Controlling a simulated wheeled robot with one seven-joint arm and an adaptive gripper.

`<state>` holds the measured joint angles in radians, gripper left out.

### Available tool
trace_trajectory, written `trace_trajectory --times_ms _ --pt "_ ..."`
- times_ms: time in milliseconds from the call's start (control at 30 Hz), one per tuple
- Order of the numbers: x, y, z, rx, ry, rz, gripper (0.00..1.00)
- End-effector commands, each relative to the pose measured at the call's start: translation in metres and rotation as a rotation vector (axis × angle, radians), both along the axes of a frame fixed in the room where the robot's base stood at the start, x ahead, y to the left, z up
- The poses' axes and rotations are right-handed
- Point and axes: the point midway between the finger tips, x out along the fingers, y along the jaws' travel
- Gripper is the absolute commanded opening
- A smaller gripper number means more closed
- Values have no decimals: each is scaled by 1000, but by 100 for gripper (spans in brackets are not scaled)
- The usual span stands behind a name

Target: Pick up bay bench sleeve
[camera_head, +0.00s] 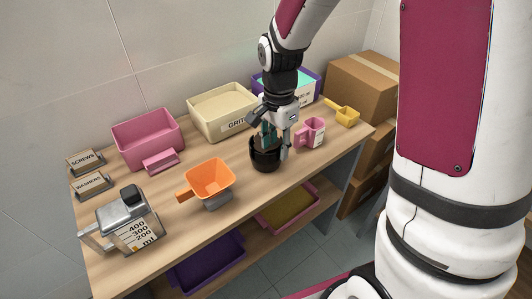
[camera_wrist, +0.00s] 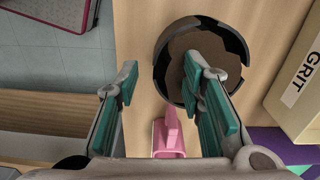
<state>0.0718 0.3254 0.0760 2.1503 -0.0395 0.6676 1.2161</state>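A round black container (camera_head: 265,163) with an uneven, notched rim stands on the wooden bench; it is the likeliest match for the sleeve, though no label shows. In the wrist view the black wall (camera_wrist: 159,72) surrounds a brown inside. My gripper (camera_head: 276,146) is right over it, pointing down. In the wrist view my gripper (camera_wrist: 160,66) is open, with teal finger pads. One finger is over the brown inside and the other is outside the wall, so the near wall lies between them. I cannot tell whether either finger touches it.
A pink mug (camera_head: 310,132) stands close on the right, a yellow scoop (camera_head: 346,115) beyond it. A cream GRIT bin (camera_head: 222,116) is behind. An orange funnel-like piece (camera_head: 209,178), a metal jug (camera_head: 129,222) and a pink bin (camera_head: 148,137) are to the left. Bench front is clear.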

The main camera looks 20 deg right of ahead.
Motion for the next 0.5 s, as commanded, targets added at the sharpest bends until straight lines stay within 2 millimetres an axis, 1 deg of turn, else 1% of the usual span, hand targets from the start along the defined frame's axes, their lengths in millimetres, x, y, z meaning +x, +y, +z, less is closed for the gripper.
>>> trace_trajectory --times_ms 33,133,233,433,467,500 --pt "0 0 -9 1 4 0 35" --pt "0 1 -19 1 1 0 35" --pt "0 1 -24 0 0 0 35" --pt "0 1 -24 0 -1 0 35" --pt "0 1 -24 0 -1 0 33" --pt "0 0 -24 0 -1 0 24"
